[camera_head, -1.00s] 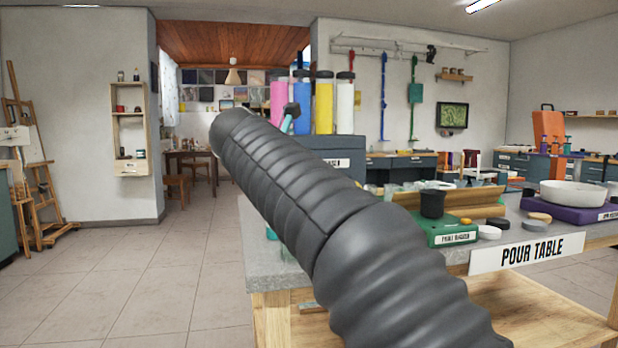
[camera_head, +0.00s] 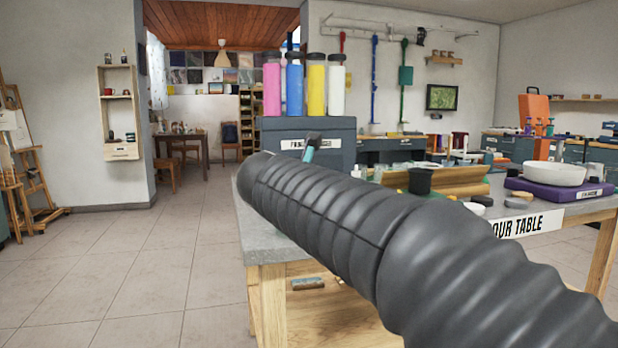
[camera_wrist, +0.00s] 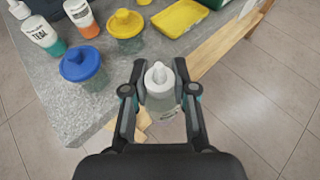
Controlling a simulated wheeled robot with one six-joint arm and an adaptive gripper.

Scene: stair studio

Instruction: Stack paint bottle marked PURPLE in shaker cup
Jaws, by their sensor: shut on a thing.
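In the wrist view my gripper (camera_wrist: 160,92) is shut on a pale, translucent bottle (camera_wrist: 160,80) with a white pointed nozzle. No open shaker cup can be made out for sure.
A bottle marked TEAL (camera_wrist: 44,35) and an orange one (camera_wrist: 82,18) stand near the lidded cups. A yellow tray (camera_wrist: 180,17) lies further back. The pour table (camera_head: 252,225) also holds a grey box (camera_head: 308,140) and a white bowl (camera_head: 553,174). Floor is clear at left.

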